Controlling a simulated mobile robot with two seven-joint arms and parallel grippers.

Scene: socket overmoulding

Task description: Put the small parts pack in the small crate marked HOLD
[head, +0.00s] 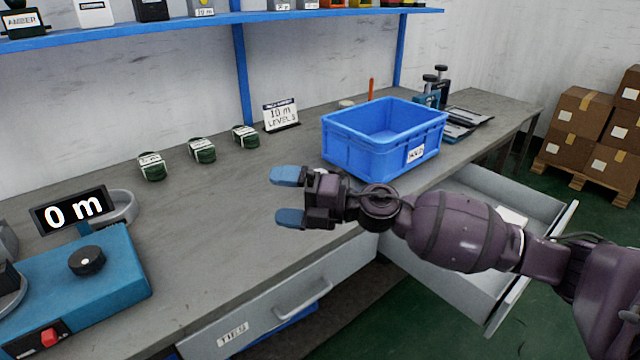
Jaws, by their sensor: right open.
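A blue crate (352,153) stands on the bench with a small white label (416,154) on its front, too small to read surely. Its visible inside looks empty. My right gripper (288,197) is open and empty, with blue fingertips apart, in front and left of the crate, over the bench. I cannot surely pick out the small parts pack. A pale flat item (511,217) lies in the open drawer (555,205), partly behind my right arm. My left gripper is not in view.
Several dark green labelled bundles (202,151) stand along the bench (215,225), near a "10 m" sign (281,115). A blue device (85,275) with a "0 m" display is at left. A drawer marked TIES (233,333) is at the front. Cartons (577,113) stand at far right.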

